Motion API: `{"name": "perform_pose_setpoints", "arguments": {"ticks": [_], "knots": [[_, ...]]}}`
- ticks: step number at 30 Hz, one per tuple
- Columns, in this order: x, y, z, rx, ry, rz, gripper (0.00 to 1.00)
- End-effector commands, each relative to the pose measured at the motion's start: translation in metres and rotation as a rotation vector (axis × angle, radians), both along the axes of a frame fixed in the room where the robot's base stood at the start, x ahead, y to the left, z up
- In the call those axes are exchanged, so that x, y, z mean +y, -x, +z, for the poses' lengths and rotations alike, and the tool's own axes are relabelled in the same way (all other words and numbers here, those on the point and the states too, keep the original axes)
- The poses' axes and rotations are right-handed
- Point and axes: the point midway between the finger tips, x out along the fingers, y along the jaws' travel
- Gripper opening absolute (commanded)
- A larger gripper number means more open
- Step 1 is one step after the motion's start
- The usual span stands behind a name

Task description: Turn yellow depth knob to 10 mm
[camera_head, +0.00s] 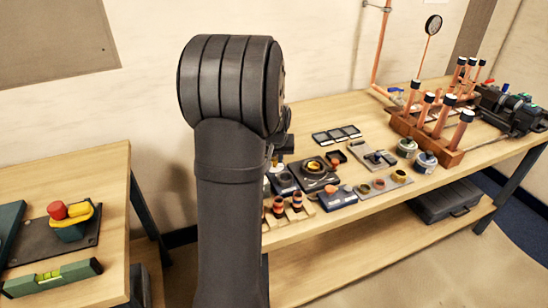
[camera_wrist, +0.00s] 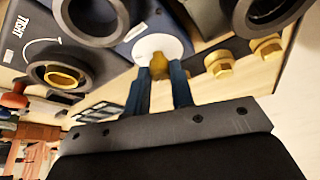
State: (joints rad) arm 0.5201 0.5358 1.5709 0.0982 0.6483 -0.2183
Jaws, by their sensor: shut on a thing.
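The yellow depth knob (camera_wrist: 158,63) is a small golden knob in front of a round white dial (camera_wrist: 172,46) in the wrist view. My gripper (camera_wrist: 161,73) has its two dark blue fingers on either side of the knob and is shut on it. No scale marks or number can be read on the dial, so the knob's setting cannot be told. In the head view my dark arm hides the gripper and the knob.
Beside the dial are a dark block marked TIGHT, a black ring with a gold insert (camera_wrist: 61,77) and brass fittings (camera_wrist: 219,66). In the head view the bench holds a rack of copper tubes (camera_head: 452,157). A side table (camera_head: 110,165) stands left.

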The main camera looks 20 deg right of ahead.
Motion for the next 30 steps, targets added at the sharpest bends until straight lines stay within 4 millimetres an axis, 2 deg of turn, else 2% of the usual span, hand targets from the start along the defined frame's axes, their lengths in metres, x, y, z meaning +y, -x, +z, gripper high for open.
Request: {"name": "perform_pose_setpoints", "arguments": {"ticks": [21,30], "knots": [[-0.007,-0.0011,0.0011,-0.003,0.003,0.663,0.0],[-0.008,-0.0015,0.001,-0.002,0.004,0.863,0.0]]}}
